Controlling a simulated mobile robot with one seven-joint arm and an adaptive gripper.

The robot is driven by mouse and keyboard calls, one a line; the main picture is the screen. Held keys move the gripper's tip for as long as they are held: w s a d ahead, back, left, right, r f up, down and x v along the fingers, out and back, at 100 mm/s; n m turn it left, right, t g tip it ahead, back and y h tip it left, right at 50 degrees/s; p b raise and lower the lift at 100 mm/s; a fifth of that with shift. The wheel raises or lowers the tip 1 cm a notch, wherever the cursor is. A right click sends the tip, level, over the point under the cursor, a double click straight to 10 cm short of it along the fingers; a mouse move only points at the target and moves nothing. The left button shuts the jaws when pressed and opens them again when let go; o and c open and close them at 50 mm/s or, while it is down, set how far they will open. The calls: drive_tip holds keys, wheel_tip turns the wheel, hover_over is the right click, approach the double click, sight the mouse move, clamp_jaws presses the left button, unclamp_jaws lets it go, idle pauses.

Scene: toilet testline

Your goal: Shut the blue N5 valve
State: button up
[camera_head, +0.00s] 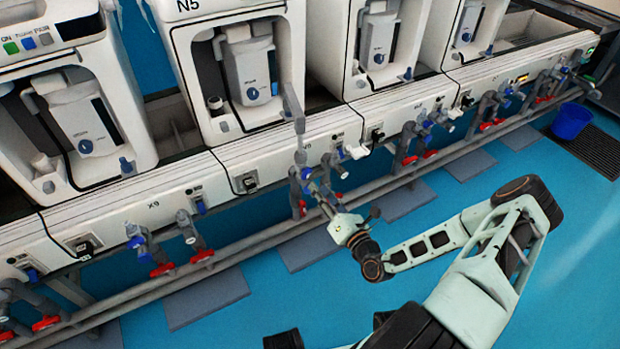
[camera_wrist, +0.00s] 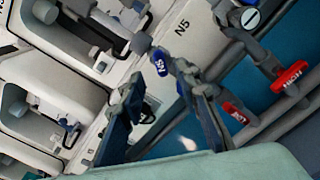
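The blue N5 valve handle (camera_wrist: 161,62) shows in the wrist view, just beyond my fingertips and roughly between their lines. It sits on a grey pipe fitting in front of the white panel marked N5. In the head view the blue handle (camera_head: 306,173) is a small spot at the tip of my gripper (camera_head: 315,183), partly covered. My gripper (camera_wrist: 168,92) is open and empty, with its two dark fingers apart. I cannot tell whether a finger touches the handle.
A red handle (camera_wrist: 234,112) marked N5 sits on the pipe right of my right finger. Another red handle (camera_wrist: 289,75) is farther right. A grey pipe rail (camera_head: 250,235) runs along the row of stations. A blue bucket (camera_head: 571,121) stands at far right.

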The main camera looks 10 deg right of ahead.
sight(309, 175)
drive_tip(key=b+x, duration=0.1)
drive_tip(key=x, duration=0.6)
drive_tip(key=shift+w+b, duration=0.1)
drive_tip(key=shift+b, duration=0.2)
clamp_jaws()
